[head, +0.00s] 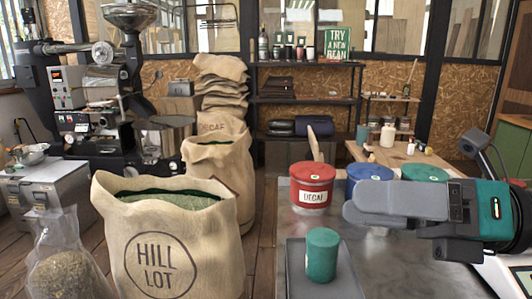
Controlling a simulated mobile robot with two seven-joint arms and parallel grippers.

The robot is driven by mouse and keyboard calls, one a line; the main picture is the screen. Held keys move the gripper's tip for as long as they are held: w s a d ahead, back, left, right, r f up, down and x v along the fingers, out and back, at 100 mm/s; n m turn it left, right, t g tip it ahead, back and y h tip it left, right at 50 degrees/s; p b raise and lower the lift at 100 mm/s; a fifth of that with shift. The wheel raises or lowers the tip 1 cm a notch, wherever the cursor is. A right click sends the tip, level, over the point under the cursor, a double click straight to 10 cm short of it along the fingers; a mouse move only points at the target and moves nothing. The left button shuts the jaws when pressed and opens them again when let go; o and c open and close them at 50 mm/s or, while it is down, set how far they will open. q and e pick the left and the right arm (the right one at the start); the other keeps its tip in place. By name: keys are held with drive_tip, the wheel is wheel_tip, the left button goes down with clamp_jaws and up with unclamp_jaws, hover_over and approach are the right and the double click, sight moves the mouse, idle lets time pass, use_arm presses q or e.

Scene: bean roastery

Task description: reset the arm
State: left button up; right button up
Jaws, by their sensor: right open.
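My right gripper (355,212) comes in from the right edge, its grey jaws pointing left above the grey table (400,262). It is open, and nothing shows held in it. It partly hides a blue canister (368,176) and a green-lidded canister (424,173) behind it. My left gripper is not in view.
An open burlap sack marked HILL LOT (165,262) stands left of the table, with more sacks (215,160) behind it. A roasting machine (100,115) stands at back left. A wooden table with small jars (400,155) and a dark shelf (305,98) are behind. Some bare tabletop lies below the gripper.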

drive_tip(key=w+d+r+m+t, duration=0.1)
drive_tip(key=w+d+m+t, duration=0.15)
drive_tip(key=m+t, duration=0.55)
drive_tip(key=w+d+r+m+t, duration=0.25)
drive_tip(key=m+t, duration=0.35)
drive_tip(key=m, duration=0.3)
drive_tip(key=w+d+f+m+h, duration=0.2)
drive_tip(key=d+f+m+h, duration=0.2)
drive_tip(key=f+m+h, duration=0.55)
drive_tip(key=w+d+f+m+h, duration=0.1)
drive_tip(key=d+f+m+h, duration=0.4)
drive_tip(key=f+m+h, duration=0.4)
drive_tip(key=s+f+m+g, duration=0.2)
drive_tip(key=s+f+g, duration=0.15)
drive_tip(key=f, duration=0.35)
drive_tip(key=s+f+m+g, duration=0.3)
drive_tip(key=f+g, duration=0.1)
drive_tip(key=f, duration=0.2)
drive_tip(key=s+a+f+g+y, duration=0.1)
drive_tip(key=s+a+f+g, duration=0.3)
drive_tip(key=s, duration=0.3)
drive_tip(key=s+a+f+g+y, duration=0.1)
drive_tip(key=s+f+g, duration=0.3)
drive_tip(key=s+f, duration=0.2)
drive_tip(key=w+a+f+t+y+p, duration=0.1)
drive_tip(key=w+a+f+t+p, duration=0.1)
drive_tip(key=w+f+t, duration=0.4)
drive_tip(key=shift+w+a+f+t, duration=0.35)
drive_tip(key=shift+w+t, duration=0.3)
drive_tip(key=shift+t, duration=0.3)
